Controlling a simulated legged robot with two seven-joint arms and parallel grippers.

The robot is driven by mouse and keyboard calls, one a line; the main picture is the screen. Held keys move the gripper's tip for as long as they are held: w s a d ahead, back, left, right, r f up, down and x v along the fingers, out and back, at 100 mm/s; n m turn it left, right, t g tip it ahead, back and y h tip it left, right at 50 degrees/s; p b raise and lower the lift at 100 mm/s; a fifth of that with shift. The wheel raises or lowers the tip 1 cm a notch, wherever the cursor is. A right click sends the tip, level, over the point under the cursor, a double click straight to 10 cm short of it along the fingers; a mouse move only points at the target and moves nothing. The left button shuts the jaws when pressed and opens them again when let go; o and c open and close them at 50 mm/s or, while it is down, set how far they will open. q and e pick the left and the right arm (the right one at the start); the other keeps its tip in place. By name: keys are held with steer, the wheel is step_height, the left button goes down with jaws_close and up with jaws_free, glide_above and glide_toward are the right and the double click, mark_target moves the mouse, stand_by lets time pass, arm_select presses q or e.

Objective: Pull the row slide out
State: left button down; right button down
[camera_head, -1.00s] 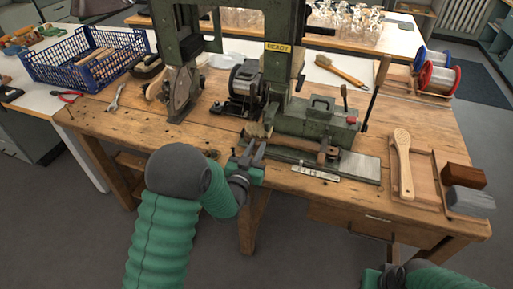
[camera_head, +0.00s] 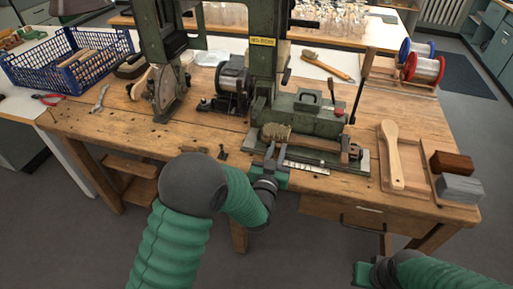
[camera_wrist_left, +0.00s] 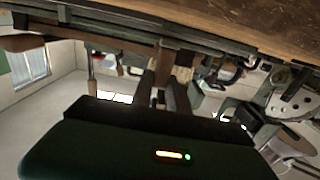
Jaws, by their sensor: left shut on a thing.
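The row slide (camera_head: 344,158) is a low carriage at the front of the green tufting machine (camera_head: 309,116). A brush lies along it, with a tan bristle end (camera_head: 276,131) at the left and a wooden body (camera_head: 325,146) to the right. My left gripper (camera_head: 275,153) is shut at the slide's front left, just below the bristles; its fingers hide the part they grip. In the left wrist view the two dark fingers (camera_wrist_left: 165,84) reach toward the machine. My right gripper (camera_head: 366,272) is low at the front, away from the bench, its jaws unclear.
A wooden paddle brush (camera_head: 391,155) lies on a tray at right, beside brown (camera_head: 451,163) and grey (camera_head: 459,188) blocks. A blue basket (camera_head: 70,60) stands at the left.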

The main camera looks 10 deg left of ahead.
arm_select(q)
steer(key=shift+d, duration=0.95)
steer(key=shift+a, duration=0.1)
steer(key=c, duration=1.6)
jaws_free()
steer(key=o, duration=0.3)
steer(key=shift+d, duration=0.25)
steer(key=shift+s+a, duration=0.1)
